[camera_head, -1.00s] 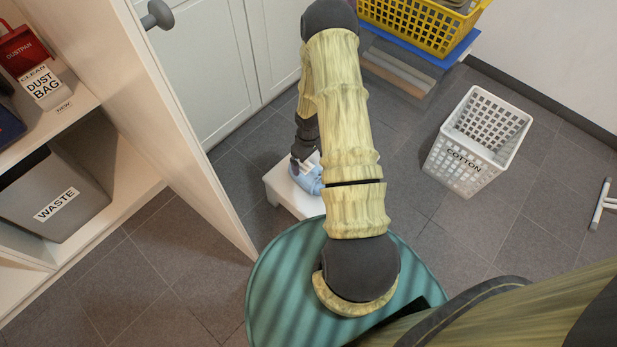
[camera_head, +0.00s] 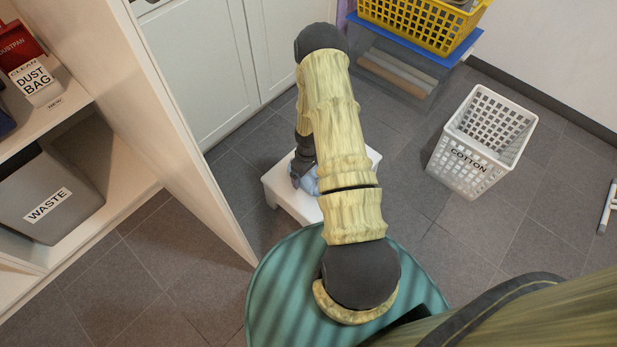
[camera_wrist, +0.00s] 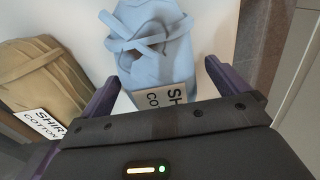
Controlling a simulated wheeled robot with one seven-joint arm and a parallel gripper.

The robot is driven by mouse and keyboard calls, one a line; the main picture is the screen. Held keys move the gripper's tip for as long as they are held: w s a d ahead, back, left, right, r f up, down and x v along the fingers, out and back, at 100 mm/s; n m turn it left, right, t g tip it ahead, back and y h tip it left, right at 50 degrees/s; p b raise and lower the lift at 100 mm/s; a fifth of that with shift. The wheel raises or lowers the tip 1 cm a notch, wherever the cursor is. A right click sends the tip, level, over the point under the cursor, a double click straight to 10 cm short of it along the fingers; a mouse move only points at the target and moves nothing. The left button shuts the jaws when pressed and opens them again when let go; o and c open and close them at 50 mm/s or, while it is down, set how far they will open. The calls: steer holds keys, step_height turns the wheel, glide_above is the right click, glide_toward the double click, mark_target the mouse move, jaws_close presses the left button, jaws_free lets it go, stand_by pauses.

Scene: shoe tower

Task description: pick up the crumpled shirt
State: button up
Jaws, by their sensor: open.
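A light blue crumpled shirt (camera_wrist: 152,48) lies on a white stool (camera_head: 284,199), with a partly covered label reading "SH" and "CO". In the head view the blue shirt (camera_head: 308,185) shows only in part beside my arm. My gripper (camera_wrist: 162,72) is open, with one dark purple finger on each side of the shirt's near part. I cannot tell whether the fingers touch the cloth. In the head view my gripper is mostly hidden by the arm.
A tan cloth (camera_wrist: 42,75) labelled "SHIRT COTTON" lies left of the blue shirt. A white basket marked "COTTON" (camera_head: 482,140) stands on the floor at right. A yellow basket (camera_head: 420,22) is at the back. A shelf with a "WASTE" bin (camera_head: 48,195) stands at left.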

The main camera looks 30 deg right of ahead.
step_height(320, 180, down, 2)
steer(key=shift+f+b, duration=0.25)
steer(key=shift+b, duration=0.05)
steer(key=shift+r, duration=0.1)
steer(key=c, duration=1.1)
